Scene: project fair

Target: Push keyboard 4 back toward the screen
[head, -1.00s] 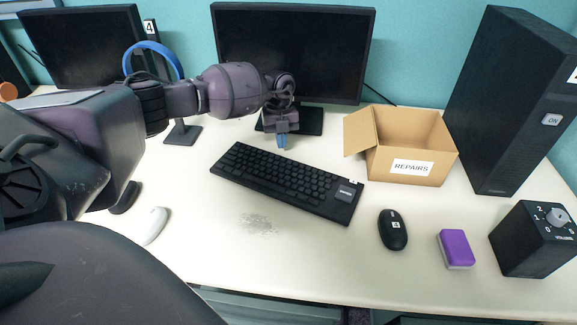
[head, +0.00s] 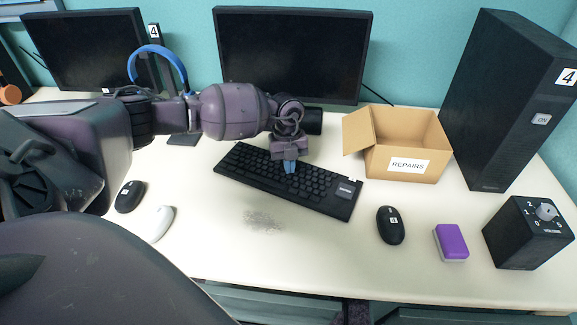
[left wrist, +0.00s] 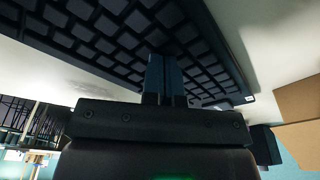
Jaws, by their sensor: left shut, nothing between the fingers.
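The black keyboard (head: 318,191) lies at a slant on the desk, in front of the middle screen (head: 292,55). A small label shows at its right end; I cannot read it. My left arm hides part of the screen's stand. My right gripper is not in view.
An open box marked REPAIRS (head: 400,165) stands right of the keyboard. A black mouse (head: 390,226), a purple sponge (head: 451,241), a dial box (head: 530,232) and a black tower (head: 505,105) are further right. A grey smudge (head: 262,220) marks the clear desk in front.

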